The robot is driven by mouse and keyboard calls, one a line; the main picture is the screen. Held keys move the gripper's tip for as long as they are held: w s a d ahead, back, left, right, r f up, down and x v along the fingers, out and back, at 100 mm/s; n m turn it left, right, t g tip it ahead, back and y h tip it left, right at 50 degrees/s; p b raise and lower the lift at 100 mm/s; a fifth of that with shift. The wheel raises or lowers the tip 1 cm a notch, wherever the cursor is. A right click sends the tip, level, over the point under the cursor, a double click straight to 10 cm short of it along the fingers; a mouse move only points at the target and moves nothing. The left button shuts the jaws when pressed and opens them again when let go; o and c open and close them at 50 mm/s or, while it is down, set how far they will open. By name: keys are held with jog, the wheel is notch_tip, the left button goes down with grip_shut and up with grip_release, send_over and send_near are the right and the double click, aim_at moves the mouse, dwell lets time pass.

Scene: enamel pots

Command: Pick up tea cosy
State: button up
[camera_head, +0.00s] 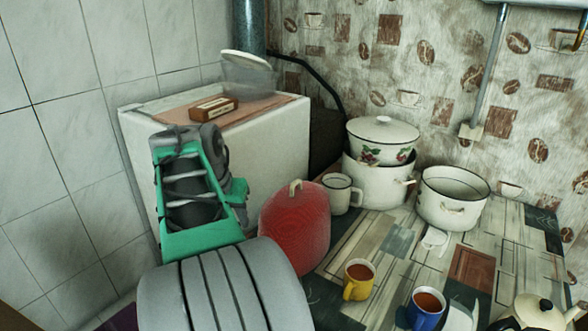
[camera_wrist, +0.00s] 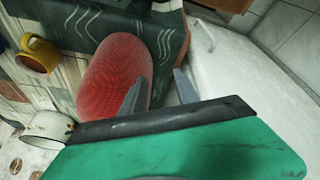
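The tea cosy (camera_head: 297,226) is a red, domed, textured cover with a pale loop on top. It stands upright at the left edge of the table in the head view. In the wrist view the tea cosy (camera_wrist: 112,72) lies left of centre. My gripper (camera_wrist: 159,75) is open, with its two fingers apart. The left finger overlaps the cosy's right edge in the picture; the right finger is clear of it. I cannot tell whether the left finger touches it. In the head view my green and grey arm is left of the cosy, and the fingertips are hidden.
A cream mug (camera_head: 341,194) stands behind the cosy, near a lidded pot (camera_head: 382,140) and an open pot (camera_head: 453,198). A yellow mug (camera_head: 359,279) and a blue mug (camera_head: 426,308) stand to the right. A white cabinet (camera_head: 270,139) is behind my arm.

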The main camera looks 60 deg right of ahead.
aim_at(295, 181)
jog(key=s+d+r+m+g+p, duration=0.1)
jog(key=s+d+r+m+p, duration=0.4)
jog(key=s+d+r, duration=0.5)
jog(key=d+f, duration=0.1)
jog(key=d+f+b, duration=0.1)
jog(key=f, duration=0.1)
jog(key=d+f+b, duration=0.1)
jog(key=shift+w+d+f, duration=0.25)
jog(key=shift+d+f, duration=0.05)
jog(key=shift+d, duration=0.1)
jog(key=shift+d+f, duration=0.15)
jog(key=shift+f, duration=0.1)
jog(key=shift+c, duration=0.5)
grip_shut()
jog(key=shift+h, duration=0.3)
